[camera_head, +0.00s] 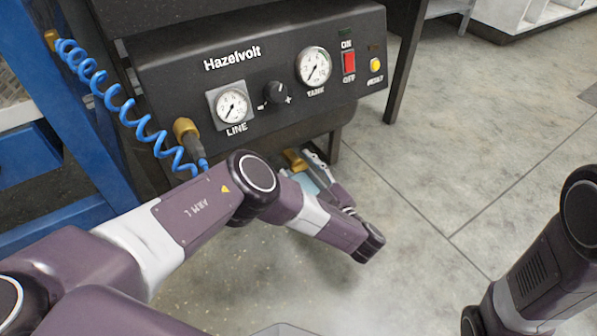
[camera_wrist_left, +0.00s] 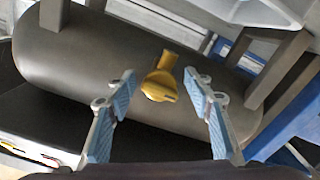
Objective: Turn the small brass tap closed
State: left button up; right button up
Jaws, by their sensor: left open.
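The small brass tap (camera_wrist_left: 160,82) sits on the side of a dark grey cylindrical tank (camera_wrist_left: 75,60) in the left wrist view. My left gripper (camera_wrist_left: 163,105) is open, with one blue-padded finger on each side of the tap and a visible gap to both. I cannot tell how far the fingertips are from it in depth. In the head view the tap (camera_head: 294,159) shows as a bit of brass below the panel, and my left gripper (camera_head: 308,175) is beside it, partly hidden by my arm. My right gripper is out of view; only part of my right arm shows.
The Hazelvolt panel (camera_head: 258,60) above has two gauges, a black knob (camera_head: 275,92), a red switch (camera_head: 349,62) and a yellow button (camera_head: 376,65). A coiled blue hose (camera_head: 122,107) hangs at the left by a blue frame (camera_head: 70,185). The floor at right is clear.

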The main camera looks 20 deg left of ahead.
pick_arm(q)
jog(key=shift+w+a, duration=0.15)
jog(key=shift+a, duration=0.05)
jog(key=shift+c, duration=0.2)
jog(key=c, duration=1.1)
jog(key=shift+o, duration=0.2)
